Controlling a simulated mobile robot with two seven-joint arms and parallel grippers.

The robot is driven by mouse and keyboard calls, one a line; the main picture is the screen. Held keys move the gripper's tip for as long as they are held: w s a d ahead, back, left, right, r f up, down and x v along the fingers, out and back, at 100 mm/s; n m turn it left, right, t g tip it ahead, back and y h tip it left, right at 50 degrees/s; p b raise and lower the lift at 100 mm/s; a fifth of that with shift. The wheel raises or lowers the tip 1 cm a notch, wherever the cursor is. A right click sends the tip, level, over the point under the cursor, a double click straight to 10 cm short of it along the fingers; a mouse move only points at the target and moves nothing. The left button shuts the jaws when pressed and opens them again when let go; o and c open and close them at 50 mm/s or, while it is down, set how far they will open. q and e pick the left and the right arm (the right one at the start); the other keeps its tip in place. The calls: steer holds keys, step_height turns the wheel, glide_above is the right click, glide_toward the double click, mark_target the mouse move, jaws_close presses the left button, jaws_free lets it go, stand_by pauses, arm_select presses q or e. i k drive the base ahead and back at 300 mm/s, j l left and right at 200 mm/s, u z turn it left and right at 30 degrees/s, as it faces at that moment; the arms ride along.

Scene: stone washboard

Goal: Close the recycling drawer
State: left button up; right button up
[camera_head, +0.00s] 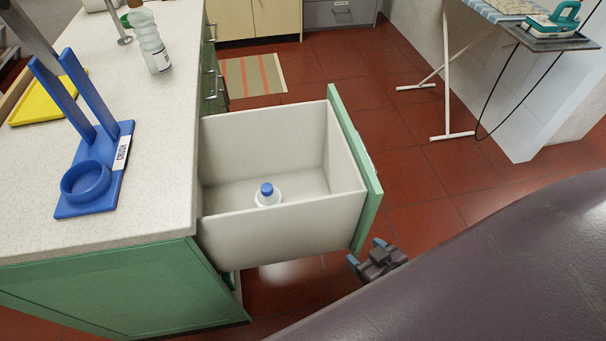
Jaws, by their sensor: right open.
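The recycling drawer (285,228) is pulled far out to the right from the green cabinet (130,290). It has white walls and a green front panel (352,165), with its handle side facing away to the right. A bottle with a blue cap (267,195) stands inside it on the drawer floor. My right gripper (366,255) is open and empty, just below the near lower corner of the green front, low over the floor. I cannot tell whether it touches the panel. My left gripper is not in view.
The speckled countertop (165,190) on the left holds a blue can crusher (100,165), a yellow tray (40,102) and a clear bottle (148,40). An ironing board with an iron (552,22) stands at the back right. Red-tiled floor (400,135) right of the drawer is clear.

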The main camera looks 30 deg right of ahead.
mark_target(324, 172)
steer(key=l, duration=0.95)
steer(key=k+l, duration=0.15)
steer(key=l, duration=0.85)
